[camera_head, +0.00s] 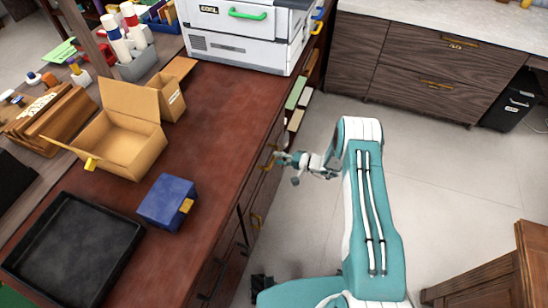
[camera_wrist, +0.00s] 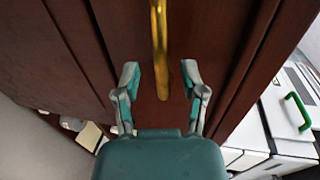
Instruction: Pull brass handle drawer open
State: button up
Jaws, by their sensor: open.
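My gripper (camera_head: 280,160) is at the side of the leather-topped desk, in front of a drawer with a brass handle (camera_head: 268,159). In the wrist view my gripper (camera_wrist: 161,78) is open. Its two teal-tipped fingers stand on either side of the lower end of the brass handle (camera_wrist: 159,45). A gap shows between each finger and the handle, so it is not gripped. The handle's upper end runs out of the picture. The dark red-brown drawer front (camera_wrist: 115,35) looks shut, though my arm and the steep view hide much of it.
Open floor (camera_head: 450,180) lies to the right; a wooden cabinet (camera_head: 490,280) stands lower right.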

jog(key=shift+x, duration=1.1)
grip_shut()
jog(key=shift+d, duration=0.1)
jog(key=f+v, duration=0.3)
jog(key=v, duration=1.3)
jog(key=s+d+f+v, duration=0.1)
jog(key=f+v, duration=0.3)
jog(key=v, duration=1.2)
jog(key=shift+d, duration=0.15)
jog(key=shift+f, duration=0.1)
grip_release()
jog(key=shift+w, duration=0.1)
